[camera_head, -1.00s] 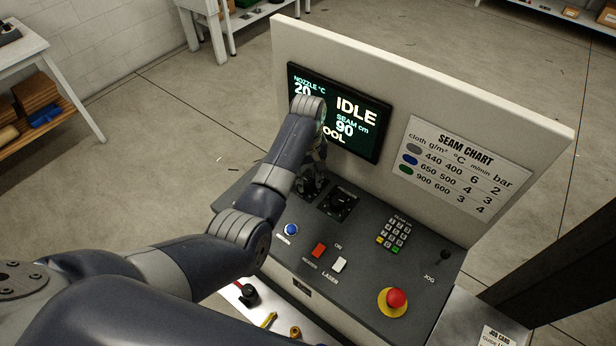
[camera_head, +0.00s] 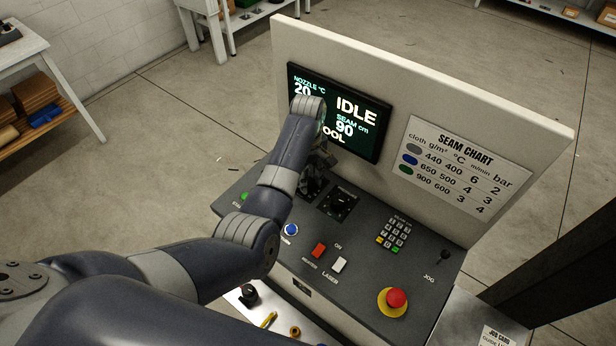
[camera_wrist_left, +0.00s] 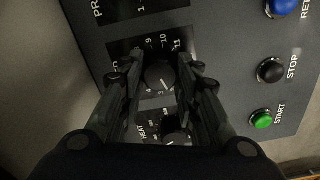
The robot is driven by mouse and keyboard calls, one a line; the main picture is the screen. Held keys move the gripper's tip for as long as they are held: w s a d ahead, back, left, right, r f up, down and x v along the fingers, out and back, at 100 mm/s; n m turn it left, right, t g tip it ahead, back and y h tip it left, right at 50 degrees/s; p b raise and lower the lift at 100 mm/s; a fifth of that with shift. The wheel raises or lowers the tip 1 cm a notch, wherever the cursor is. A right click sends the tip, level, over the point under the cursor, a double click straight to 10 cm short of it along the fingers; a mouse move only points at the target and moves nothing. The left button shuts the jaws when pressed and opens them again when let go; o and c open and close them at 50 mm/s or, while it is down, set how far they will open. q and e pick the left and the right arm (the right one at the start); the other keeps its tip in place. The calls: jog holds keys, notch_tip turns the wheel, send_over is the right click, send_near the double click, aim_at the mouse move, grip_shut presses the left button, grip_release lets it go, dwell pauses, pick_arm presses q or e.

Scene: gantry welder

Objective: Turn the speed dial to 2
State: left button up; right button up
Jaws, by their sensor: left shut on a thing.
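In the left wrist view, the round black speed dial (camera_wrist_left: 160,76) sits between the two fingers of my left gripper (camera_wrist_left: 160,66), which is shut on it. My right gripper is not in view.
A second dial marked HEAT (camera_wrist_left: 175,135) is close by the fingers. The screen (camera_head: 357,118) reads IDLE and stands close behind my wrist. A blue button (camera_head: 291,229) and red emergency stop (camera_head: 396,298) are on the console.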

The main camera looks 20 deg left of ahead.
pick_arm(q)
jog(key=shift+w+r, duration=0.15)
jog(key=o, duration=1.1)
notch_tip(320, 180, up, 12)
jog(key=shift+f, duration=0.1)
